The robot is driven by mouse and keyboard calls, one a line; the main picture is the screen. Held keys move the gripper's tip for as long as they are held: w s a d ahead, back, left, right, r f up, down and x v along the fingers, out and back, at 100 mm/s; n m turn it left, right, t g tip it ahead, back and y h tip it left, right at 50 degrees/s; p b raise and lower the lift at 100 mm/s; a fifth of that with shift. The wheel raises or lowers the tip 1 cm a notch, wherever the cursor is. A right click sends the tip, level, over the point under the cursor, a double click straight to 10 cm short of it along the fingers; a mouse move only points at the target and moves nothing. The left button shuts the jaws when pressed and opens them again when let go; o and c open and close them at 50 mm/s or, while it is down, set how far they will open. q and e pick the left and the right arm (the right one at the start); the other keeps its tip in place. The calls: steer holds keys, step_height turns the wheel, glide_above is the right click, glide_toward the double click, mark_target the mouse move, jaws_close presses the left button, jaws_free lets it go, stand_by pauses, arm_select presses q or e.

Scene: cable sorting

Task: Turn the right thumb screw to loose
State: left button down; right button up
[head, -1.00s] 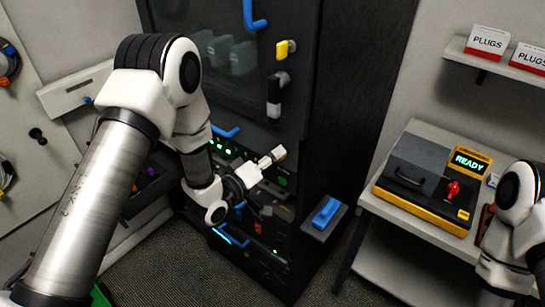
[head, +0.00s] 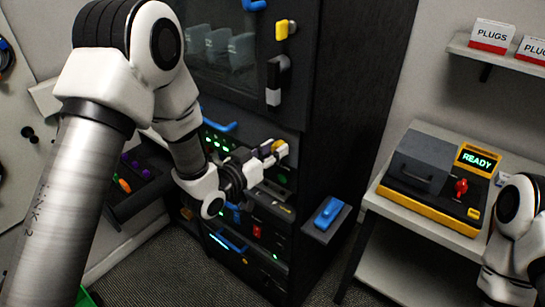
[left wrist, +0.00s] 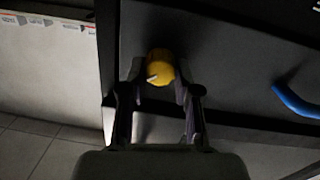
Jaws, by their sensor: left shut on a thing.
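The right thumb screw is a round yellow knob (head: 280,148) on the front of the dark rack, near its right edge. In the left wrist view the knob (left wrist: 160,67) sits between my two fingertips, with a small pale pointer mark on its lower left face. My left gripper (head: 273,152) reaches it from the left and is shut on it; the left wrist view also shows the gripper (left wrist: 158,92). My right arm shows at the right edge, but its gripper is out of view.
A black latch handle (head: 275,80) and a yellow key-like knob (head: 285,29) are above on the rack door. A blue handle (head: 219,125) is left of the screw. A blue-topped box (head: 328,214) juts out lower right. A READY station (head: 436,182) stands on the side table.

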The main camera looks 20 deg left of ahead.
arm_select(q)
steer(key=shift+s+d+f+m+y+b, duration=0.15)
steer(key=shift+m+y+b, duration=0.1)
steer(key=shift+m+b, duration=1.55)
steer(key=shift+d+f+m+y+b, duration=0.15)
steer(key=shift+m+y+b, duration=0.1)
steer(key=shift+m+b, duration=1.55)
steer(key=shift+a+m, duration=0.1)
steer(key=shift+m, duration=0.4)
steer(key=c, duration=0.9)
jaws_free()
steer(key=shift+o, duration=0.4)
steer(key=shift+r, duration=0.1)
steer(key=shift+r, duration=0.1)
steer(key=v, duration=0.7)
steer(key=shift+p, duration=0.3)
